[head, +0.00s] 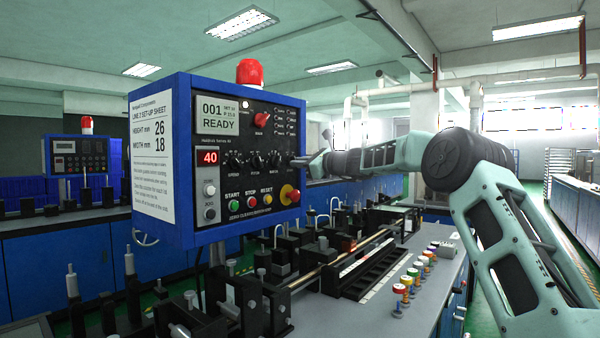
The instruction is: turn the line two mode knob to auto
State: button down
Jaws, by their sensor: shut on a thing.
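The line 2 control box (187,224) is blue with a black front panel and a set-up sheet on its left side. Its display (218,115) reads 001 READY. A red selector knob (261,119) sits above, beside a small list of lights. My gripper (299,161) reaches in from the right and is shut at the right end of the black row. What it grips is hidden, apparently a knob there. I cannot tell which knob is mode, nor its setting.
A yellow and red switch (289,194) lies just below my gripper, with green, red and yellow buttons (250,204) to its left. A red beacon (250,72) tops the box. Machinery and several coloured posts (407,283) stand on the bench below.

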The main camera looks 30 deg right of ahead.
jog(key=shift+n+b, duration=0.35)
jog(key=shift+n, duration=0.15)
jog(key=c, duration=1.5)
grip_release()
jog(key=shift+d, duration=0.1)
jog(key=b+v, duration=0.5)
jog(key=v, duration=1.2)
jog(key=shift+s+b, duration=0.2)
jog(key=shift+b, duration=0.15)
